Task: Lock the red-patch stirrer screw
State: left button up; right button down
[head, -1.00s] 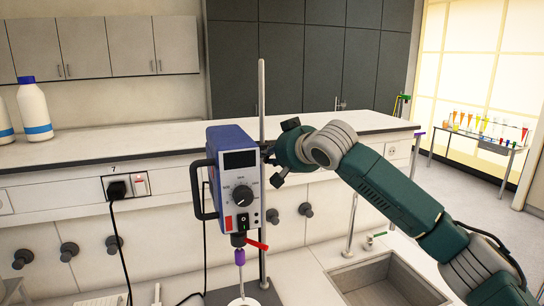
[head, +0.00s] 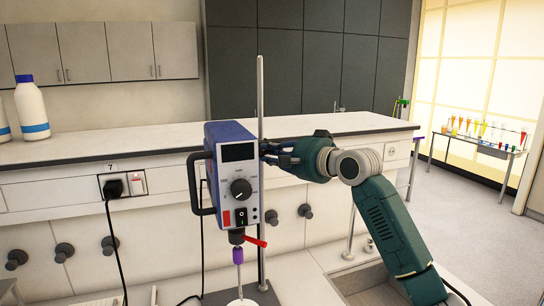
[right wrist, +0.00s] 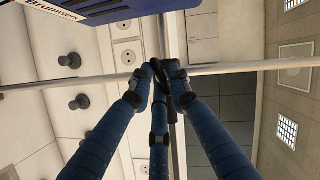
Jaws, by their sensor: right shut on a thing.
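The stirrer (head: 235,175) is a blue and grey box with a dark display, a knob and a red patch (head: 227,218) at its lower front. It is mounted upright on a vertical metal rod (head: 261,95). My right gripper (head: 268,151) is at the stirrer's right side, by the rod. In the right wrist view its blue fingers (right wrist: 163,78) come together on a dark screw (right wrist: 164,55) beside the rod (right wrist: 225,68). The fingertips hide part of the screw, and its lock state cannot be told. The stirrer's blue edge (right wrist: 110,10) shows above. My left gripper is not in view.
A red lever (head: 255,242) and purple coupling (head: 238,256) hang below the stirrer. A black handle (head: 194,185) is on its left. A raised white shelf (head: 90,145) with white bottles (head: 33,108) runs behind. A sink (head: 365,278) lies at lower right.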

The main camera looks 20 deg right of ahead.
jog(key=m, duration=0.1)
jog(key=m+t, duration=0.1)
jog(key=shift+r+m+y, duration=0.25)
jog(key=shift+m+y, duration=0.15)
jog(key=shift+r+m+t, duration=0.1)
jog(key=shift+m+t, duration=0.2)
jog(key=shift+m, duration=0.1)
jog(key=c, duration=1.7)
grip_release()
jog(key=shift+c, duration=0.2)
jog(key=shift+w+d, duration=0.1)
jog(key=shift+w, duration=0.05)
jog(key=shift+a, duration=0.2)
jog(key=shift+s+f, duration=0.2)
jog(key=v, duration=1.1)
jog(key=shift+s+d, duration=0.25)
jog(key=shift+d, duration=0.1)
